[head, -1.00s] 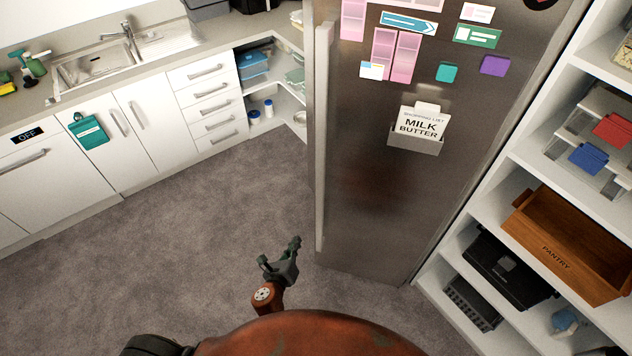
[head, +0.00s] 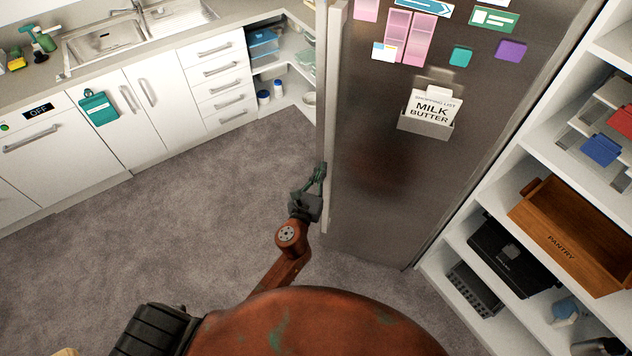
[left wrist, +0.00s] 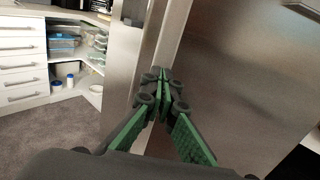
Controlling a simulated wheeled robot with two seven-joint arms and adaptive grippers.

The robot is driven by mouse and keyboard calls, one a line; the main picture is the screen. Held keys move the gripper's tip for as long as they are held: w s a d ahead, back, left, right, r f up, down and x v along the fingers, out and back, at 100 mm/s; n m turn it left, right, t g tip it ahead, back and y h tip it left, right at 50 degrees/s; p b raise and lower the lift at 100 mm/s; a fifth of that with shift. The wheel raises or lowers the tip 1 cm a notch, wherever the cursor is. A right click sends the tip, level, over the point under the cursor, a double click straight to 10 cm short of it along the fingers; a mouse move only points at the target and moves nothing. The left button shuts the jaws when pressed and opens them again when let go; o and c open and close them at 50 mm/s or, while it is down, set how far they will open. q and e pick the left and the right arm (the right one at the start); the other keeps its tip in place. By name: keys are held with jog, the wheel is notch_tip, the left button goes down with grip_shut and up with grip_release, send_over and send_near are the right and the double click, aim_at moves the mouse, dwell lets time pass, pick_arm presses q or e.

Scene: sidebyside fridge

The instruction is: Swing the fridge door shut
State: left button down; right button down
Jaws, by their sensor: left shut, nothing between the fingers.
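The fridge door (head: 375,190) is a tall brushed-steel panel at the centre right of the head view. A long pale vertical handle (head: 332,110) runs along its left side. My left gripper (head: 321,172) is shut and empty, at the lower part of the door's left edge. In the left wrist view the closed fingertips (left wrist: 164,76) are in front of the steel edge (left wrist: 171,45), with a broad steel face (left wrist: 245,85) to the right. I cannot tell whether they touch it, nor how far open the door is. My right gripper is not in view.
A shopping-list holder (head: 426,128) and several notes are on the door. White shelves (head: 455,255) with a wooden pantry crate (head: 560,240) stand to the right. White cabinets (head: 120,110) line the left. The carpet (head: 180,215) between is clear.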

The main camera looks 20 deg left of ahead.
aim_at(327, 155)
pick_arm(q)
jog(key=shift+w, duration=1.5)
jog(key=shift+w, duration=0.1)
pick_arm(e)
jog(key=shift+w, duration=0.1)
